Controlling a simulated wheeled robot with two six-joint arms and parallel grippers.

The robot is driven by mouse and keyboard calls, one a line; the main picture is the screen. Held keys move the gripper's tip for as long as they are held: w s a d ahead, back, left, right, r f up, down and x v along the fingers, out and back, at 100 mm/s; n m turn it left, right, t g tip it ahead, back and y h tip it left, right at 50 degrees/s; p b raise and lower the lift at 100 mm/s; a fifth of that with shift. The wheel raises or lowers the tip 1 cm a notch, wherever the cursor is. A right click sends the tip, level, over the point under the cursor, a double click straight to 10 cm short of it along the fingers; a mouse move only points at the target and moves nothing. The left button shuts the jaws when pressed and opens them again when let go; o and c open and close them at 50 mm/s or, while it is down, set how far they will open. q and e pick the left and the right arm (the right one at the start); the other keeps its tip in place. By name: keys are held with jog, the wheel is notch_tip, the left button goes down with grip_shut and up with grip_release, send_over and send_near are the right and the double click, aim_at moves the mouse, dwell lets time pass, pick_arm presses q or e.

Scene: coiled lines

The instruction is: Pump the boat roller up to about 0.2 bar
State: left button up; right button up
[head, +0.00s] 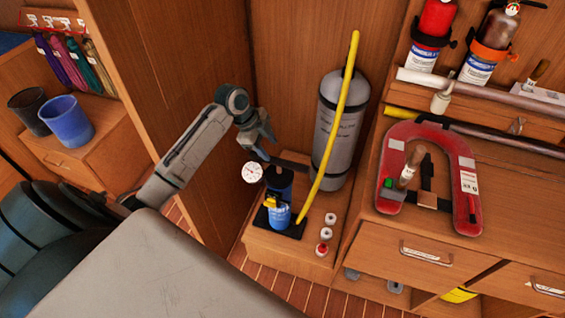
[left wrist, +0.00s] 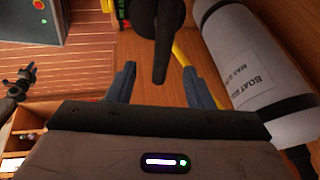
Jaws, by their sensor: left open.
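The boat roller (head: 338,125) is a grey cylinder standing upright against the wooden wall. Its printed label shows in the left wrist view (left wrist: 250,65). A yellow hose (head: 330,130) runs past its front down to the small blue and black pump (head: 279,200). The pump stands on a wooden box with a round white gauge (head: 252,173) beside it; I cannot read the gauge. My left gripper (head: 261,143) is open above the pump. In the left wrist view a dark bar, apparently the pump handle (left wrist: 158,45), lies between and beyond the fingers (left wrist: 158,86); no contact is visible. My right gripper is not in view.
Small round fittings (head: 325,233) lie right of the pump. A red horseshoe buoy (head: 465,170) lies on the drawer cabinet at right, below fire extinguishers (head: 430,30). A wooden partition (head: 175,90) stands left of the pump. Blue and black buckets (head: 67,120) are far left.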

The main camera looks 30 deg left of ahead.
aim_at(281, 160)
pick_arm(q)
jog(key=p+x, duration=0.1)
jog(key=x, duration=0.4)
jog(key=p+x, duration=0.1)
jog(key=x, duration=0.4)
jog(key=shift+w+f, duration=0.1)
jog(key=shift+w, duration=0.2)
grip_shut()
jog(key=shift+w, duration=0.1)
